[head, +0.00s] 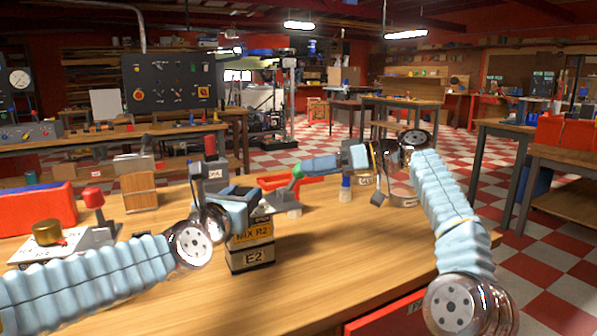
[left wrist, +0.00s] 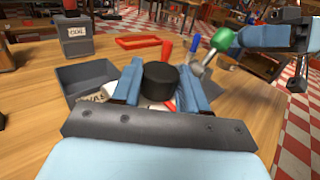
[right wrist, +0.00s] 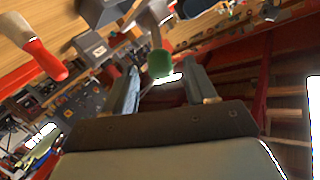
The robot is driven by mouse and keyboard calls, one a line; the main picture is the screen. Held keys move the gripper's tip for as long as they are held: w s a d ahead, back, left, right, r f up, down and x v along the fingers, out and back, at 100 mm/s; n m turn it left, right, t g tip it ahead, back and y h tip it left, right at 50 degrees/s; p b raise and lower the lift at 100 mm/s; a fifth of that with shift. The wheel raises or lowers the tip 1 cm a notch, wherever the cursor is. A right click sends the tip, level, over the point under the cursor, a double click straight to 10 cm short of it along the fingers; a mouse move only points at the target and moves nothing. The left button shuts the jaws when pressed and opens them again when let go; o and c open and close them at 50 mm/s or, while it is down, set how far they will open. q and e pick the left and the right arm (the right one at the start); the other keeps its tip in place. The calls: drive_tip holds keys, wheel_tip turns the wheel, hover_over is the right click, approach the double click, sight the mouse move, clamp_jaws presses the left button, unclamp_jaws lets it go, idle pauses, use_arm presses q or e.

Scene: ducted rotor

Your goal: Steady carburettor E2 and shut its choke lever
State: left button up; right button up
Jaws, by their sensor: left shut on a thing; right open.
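Carburettor E2 (head: 250,258) stands upright on the wooden bench, with a yellow "MIX R2" label above its E2 label. My left gripper (head: 240,197) is shut on its upper part; in the left wrist view a round black top (left wrist: 160,82) sits between the fingers. A lever with a green knob (head: 297,171) rises from a grey part just behind E2; it also shows in the left wrist view (left wrist: 222,38). I cannot tell how that part joins E2. My right gripper (head: 307,165) is open at the knob, which shows between its fingertips in the right wrist view (right wrist: 160,63).
A red tray (head: 270,182) lies behind E2. A grey bin (left wrist: 75,78) and a box marked COIL (left wrist: 75,42) stand to the left in the left wrist view. A red-handled device (head: 93,198) is at the left. The bench front right of E2 is clear.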

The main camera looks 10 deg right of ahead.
drive_tip(key=shift+v, duration=1.1)
drive_tip(key=shift+s, duration=0.1)
drive_tip(key=c, duration=0.4)
drive_tip(key=shift+s+f+m, duration=0.15)
drive_tip(key=shift+m, duration=0.65)
drive_tip(key=shift+c, duration=1.1)
drive_tip(key=m+y, duration=0.1)
drive_tip(key=m, duration=0.2)
drive_tip(key=s+f+m+g+y, duration=0.1)
drive_tip(key=m, duration=0.2)
drive_tip(key=s+d+m, duration=0.1)
drive_tip(key=m, duration=0.2)
drive_tip(key=shift+s+f+g+y, duration=0.2)
drive_tip(key=shift+f+g+y, duration=0.1)
drive_tip(key=shift+f+y, duration=0.1)
clamp_jaws()
drive_tip(key=s+d+f+m+t+y, duration=0.1)
drive_tip(key=s+d+f+m+t, duration=0.25)
drive_tip(key=m, duration=1.15)
drive_tip(key=s+d+f+m+t, duration=0.1)
drive_tip(key=d+f+m+t, duration=0.45)
drive_tip(key=m, duration=0.85)
drive_tip(key=w+a+r+t, duration=0.1)
drive_tip(key=w+a+r, duration=0.5)
drive_tip(key=a, duration=0.5)
wheel_tip(320, 180, up, 2)
drive_tip(key=shift+w+a+r+m, duration=0.1)
drive_tip(key=shift+w+a+m, duration=0.2)
drive_tip(key=shift+w+a, duration=0.1)
